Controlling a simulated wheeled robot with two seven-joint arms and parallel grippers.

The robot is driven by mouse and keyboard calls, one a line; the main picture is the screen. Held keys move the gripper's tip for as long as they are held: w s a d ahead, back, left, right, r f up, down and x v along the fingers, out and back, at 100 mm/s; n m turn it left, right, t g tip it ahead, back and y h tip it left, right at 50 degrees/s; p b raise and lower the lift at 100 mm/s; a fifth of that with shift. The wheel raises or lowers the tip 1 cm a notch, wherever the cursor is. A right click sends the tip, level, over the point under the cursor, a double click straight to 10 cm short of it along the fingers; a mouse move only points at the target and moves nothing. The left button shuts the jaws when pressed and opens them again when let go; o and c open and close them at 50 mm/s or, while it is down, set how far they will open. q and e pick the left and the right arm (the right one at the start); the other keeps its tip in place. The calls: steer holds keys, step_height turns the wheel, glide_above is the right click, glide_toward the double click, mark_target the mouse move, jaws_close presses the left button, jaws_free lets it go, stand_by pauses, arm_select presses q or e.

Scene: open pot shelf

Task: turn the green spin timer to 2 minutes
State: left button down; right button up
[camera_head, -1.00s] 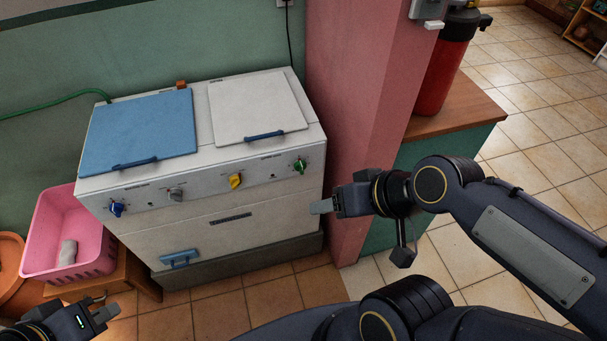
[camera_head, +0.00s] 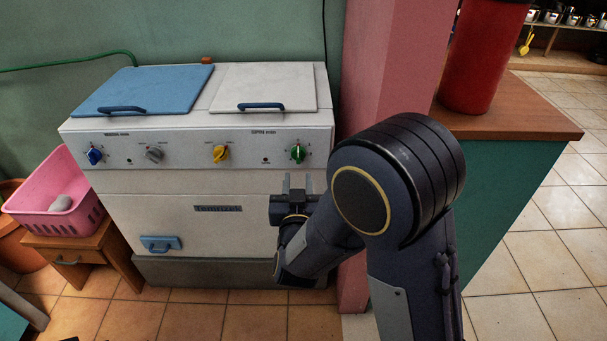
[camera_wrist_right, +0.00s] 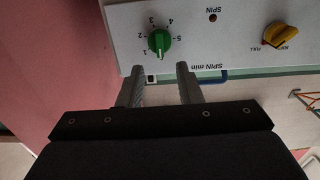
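The green spin timer (camera_head: 298,153) is a round knob at the right end of the washing machine's white control panel (camera_head: 120,148). In the right wrist view the green knob (camera_wrist_right: 159,41) shows with numbers 1 to 5 around it; I cannot tell its exact setting. My right gripper (camera_head: 298,184) is below the knob in the head view, fingers pointing up toward the panel. In the right wrist view its two fingers (camera_wrist_right: 160,82) are apart with nothing between them, and the knob lies beyond their tips. My left gripper is out of view.
A yellow knob (camera_head: 220,153), a grey knob (camera_head: 154,154) and a blue knob (camera_head: 94,155) sit along the panel. A pink pillar (camera_head: 385,70) stands close on the right, beside a wooden counter (camera_head: 530,110) with a red cylinder (camera_head: 484,60). A pink basket (camera_head: 55,195) is at left.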

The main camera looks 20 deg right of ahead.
mark_target(298, 158)
steer(key=b+x, duration=0.1)
steer(key=x, duration=0.6)
steer(key=shift+w+d, duration=0.1)
steer(key=shift+w, duration=0.05)
jaws_close()
